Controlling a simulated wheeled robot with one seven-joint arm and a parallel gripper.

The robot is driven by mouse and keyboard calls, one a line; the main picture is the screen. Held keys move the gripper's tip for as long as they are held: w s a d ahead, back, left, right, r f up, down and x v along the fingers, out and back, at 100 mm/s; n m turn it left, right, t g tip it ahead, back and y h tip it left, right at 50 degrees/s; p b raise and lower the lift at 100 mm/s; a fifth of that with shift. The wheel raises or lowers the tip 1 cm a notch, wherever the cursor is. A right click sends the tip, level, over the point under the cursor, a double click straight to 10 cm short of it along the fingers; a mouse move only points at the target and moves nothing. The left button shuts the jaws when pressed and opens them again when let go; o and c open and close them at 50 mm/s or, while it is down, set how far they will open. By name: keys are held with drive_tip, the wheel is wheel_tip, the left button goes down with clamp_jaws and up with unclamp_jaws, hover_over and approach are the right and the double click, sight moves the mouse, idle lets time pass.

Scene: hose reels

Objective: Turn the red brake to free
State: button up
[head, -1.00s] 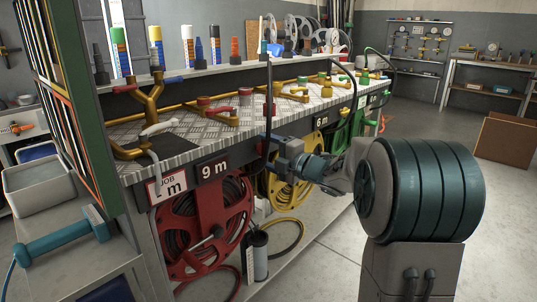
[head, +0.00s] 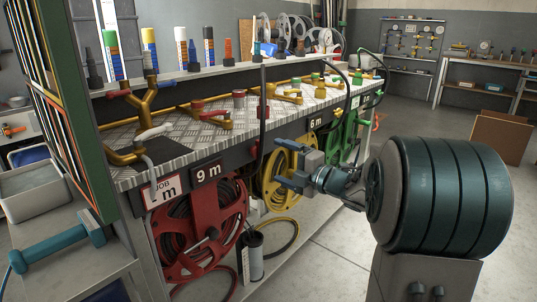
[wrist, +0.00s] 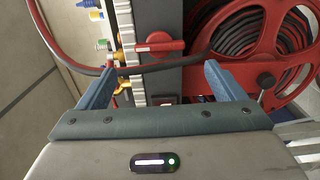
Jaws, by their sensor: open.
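The red reel (head: 198,240) stands under the bench below the 9 m sign; it fills the right of the wrist view (wrist: 283,72). My gripper (head: 282,174) is open and empty in front of the bench, right of the red reel. In the wrist view its fingers (wrist: 160,72) spread either side of the lever, apparently apart from it.
A dark hose (head: 262,120) hangs over the bench front and crosses the wrist view between my fingertips. The yellow reel (head: 275,190) is behind my gripper.

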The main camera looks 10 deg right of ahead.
drive_tip(key=v, duration=0.6)
drive_tip(key=shift+s+p, duration=0.15)
drive_tip(key=shift+p, duration=0.25)
drive_tip(key=shift+d, duration=0.1)
